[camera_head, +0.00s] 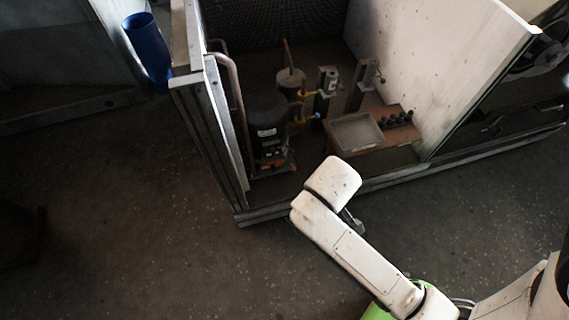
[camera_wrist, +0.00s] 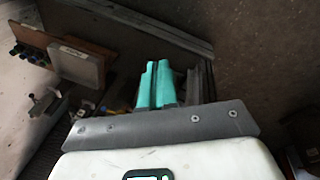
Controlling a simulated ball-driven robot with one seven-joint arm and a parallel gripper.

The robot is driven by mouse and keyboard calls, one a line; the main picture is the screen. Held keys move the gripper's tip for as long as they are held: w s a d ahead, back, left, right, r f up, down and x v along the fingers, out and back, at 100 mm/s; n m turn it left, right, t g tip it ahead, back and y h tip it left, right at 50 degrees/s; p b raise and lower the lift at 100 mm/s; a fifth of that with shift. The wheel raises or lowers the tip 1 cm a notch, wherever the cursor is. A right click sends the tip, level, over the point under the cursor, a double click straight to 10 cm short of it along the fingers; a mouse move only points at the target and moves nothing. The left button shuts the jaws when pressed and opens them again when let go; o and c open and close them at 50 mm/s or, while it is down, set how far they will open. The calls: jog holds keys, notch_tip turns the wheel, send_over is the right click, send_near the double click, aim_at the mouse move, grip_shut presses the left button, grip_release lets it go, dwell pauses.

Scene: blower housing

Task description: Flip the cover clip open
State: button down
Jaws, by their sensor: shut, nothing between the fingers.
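My gripper (camera_wrist: 154,82) shows in the wrist view as two teal fingers side by side, closed with nothing between them. In the head view my white arm reaches toward the front edge of the open housing (camera_head: 212,125), and the fingers are mostly hidden behind it. The housing holds a black compressor-like unit (camera_head: 268,118) with pipes and small valves. I cannot make out the cover clip in either view. In the wrist view, dim parts of the housing lie beyond and left of the fingers, too dark to tell whether they touch.
A grey tray (camera_head: 357,133) sits on a wooden board (camera_head: 400,137) beside several dark knobs (camera_head: 397,118). They also show at the left in the wrist view. A light side panel (camera_head: 440,70) stands at the right. A blue bin (camera_head: 148,50) stands behind left.

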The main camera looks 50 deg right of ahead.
jog(key=w+d+f+h+b, duration=0.2)
jog(key=w+f+h+b, duration=0.25)
jog(key=f+b, duration=0.45)
jog(key=w+a+f+n+t+h+b, duration=0.1)
jog(key=w+f+h+b, duration=0.3)
jog(key=w+b, duration=0.4)
jog(key=w+a+f+n+t+h+b, duration=0.1)
jog(key=w+f+t+h+b, duration=0.3)
jog(key=w+b, duration=0.4)
jog(key=shift+w+f+n+t+b, duration=0.35)
jog(key=shift+f+n+b, duration=0.2)
jog(key=shift+f+n, duration=0.3)
jog(key=s+b+x, duration=0.1)
jog(key=b+x, duration=0.1)
jog(key=x, duration=0.4)
jog(key=s+d+b+x, duration=0.1)
jog(key=b+x, duration=0.1)
jog(key=x, duration=0.4)
jog(key=shift+s+d, duration=0.2)
jog(key=shift+d, duration=0.15)
jog(key=shift+s+d+f, duration=0.1)
jog(key=shift+f, duration=0.1)
